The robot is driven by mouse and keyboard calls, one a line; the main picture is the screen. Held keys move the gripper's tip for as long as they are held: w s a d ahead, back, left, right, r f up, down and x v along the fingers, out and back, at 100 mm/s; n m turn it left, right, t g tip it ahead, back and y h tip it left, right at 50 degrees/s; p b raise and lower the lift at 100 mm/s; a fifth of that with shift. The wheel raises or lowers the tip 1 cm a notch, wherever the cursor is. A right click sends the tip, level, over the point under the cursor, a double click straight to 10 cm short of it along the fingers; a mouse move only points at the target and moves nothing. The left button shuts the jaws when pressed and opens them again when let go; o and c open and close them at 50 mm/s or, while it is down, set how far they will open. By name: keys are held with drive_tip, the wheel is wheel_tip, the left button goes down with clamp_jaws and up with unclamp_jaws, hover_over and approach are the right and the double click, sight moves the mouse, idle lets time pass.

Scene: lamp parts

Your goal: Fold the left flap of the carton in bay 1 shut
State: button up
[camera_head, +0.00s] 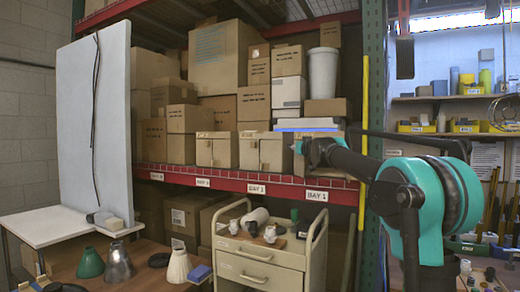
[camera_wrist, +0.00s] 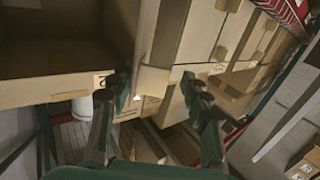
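The bay 1 carton (camera_head: 300,166) stands at the right end of the shelf row, above the rightmost bay label (camera_head: 317,196). My arm partly covers it. My gripper (camera_head: 308,152) is at the carton's upper part. In the wrist view, my gripper (camera_wrist: 158,95) has its two dark fingers spread apart. An open carton with a dark inside (camera_wrist: 60,93) fills the upper left. An upright cardboard panel (camera_wrist: 150,78), seemingly a flap, reaches down between the fingers. I cannot tell whether a finger touches it. Which flap is left is not clear.
Other cartons (camera_head: 216,150) stand close beside it on the red shelf beam (camera_head: 225,184). A green upright post (camera_head: 373,90) and a yellow strip (camera_head: 364,110) are just right. A beige drawer cart (camera_head: 262,270) stands below, in front of the shelf.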

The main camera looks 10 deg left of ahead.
drive_tip(key=shift+w+a+m+g+h, duration=1.35)
drive_tip(key=shift+a+m+h, duration=3.3)
drive_tip(key=shift+h, duration=2.85)
drive_tip(key=v, duration=1.5)
drive_tip(key=shift+d+m, duration=0.2)
drive_tip(key=shift+m, duration=0.25)
drive_tip(key=shift+s+f, duration=0.15)
